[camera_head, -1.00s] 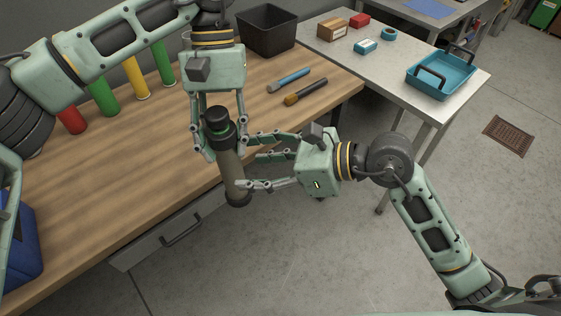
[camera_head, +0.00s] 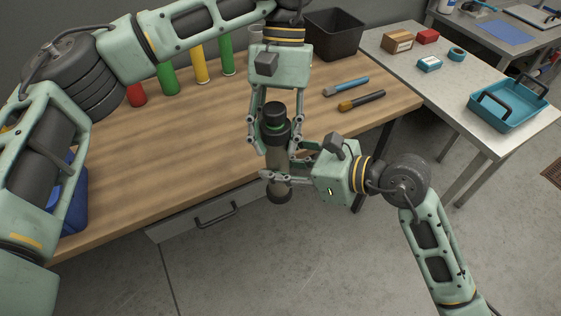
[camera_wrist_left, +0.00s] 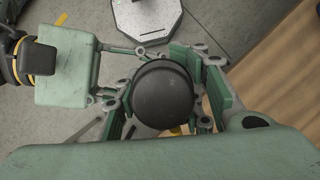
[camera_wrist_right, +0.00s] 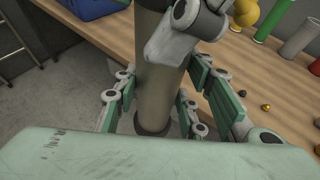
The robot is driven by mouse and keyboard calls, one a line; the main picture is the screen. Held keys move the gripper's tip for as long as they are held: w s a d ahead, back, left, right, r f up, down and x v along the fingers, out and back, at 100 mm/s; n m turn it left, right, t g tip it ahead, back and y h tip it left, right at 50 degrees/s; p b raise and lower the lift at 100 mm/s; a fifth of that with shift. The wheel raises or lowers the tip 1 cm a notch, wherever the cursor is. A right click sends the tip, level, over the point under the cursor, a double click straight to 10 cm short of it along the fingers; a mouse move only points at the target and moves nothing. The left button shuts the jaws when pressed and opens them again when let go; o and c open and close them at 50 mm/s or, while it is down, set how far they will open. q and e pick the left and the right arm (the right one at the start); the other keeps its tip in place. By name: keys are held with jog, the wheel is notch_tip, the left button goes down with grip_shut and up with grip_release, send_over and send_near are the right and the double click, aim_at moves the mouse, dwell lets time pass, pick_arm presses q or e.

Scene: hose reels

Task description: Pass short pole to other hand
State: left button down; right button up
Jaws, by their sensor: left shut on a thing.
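The short pole is a dark, brownish-grey cylinder with a black cap; in the head view the pole (camera_head: 277,188) hangs upright in front of the table edge. My left gripper (camera_head: 270,140) points down and is shut on its upper part. In the left wrist view the black cap (camera_wrist_left: 162,95) sits between the fingers. My right gripper (camera_head: 283,172) comes from the right, its fingers either side of the pole's lower part. In the right wrist view the pole (camera_wrist_right: 158,95) stands between the right fingers (camera_wrist_right: 155,112), with narrow gaps seeming to show beside it, so they look partly open.
A metal table (camera_head: 440,95) with a teal tray (camera_head: 508,105) is at the right. The floor in front is clear.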

jog(key=shift+w, duration=0.1)
grip_shut()
pick_arm(q)
jog(key=c, duration=1)
grip_release()
pick_arm(e)
jog(key=shift+r, duration=0.1)
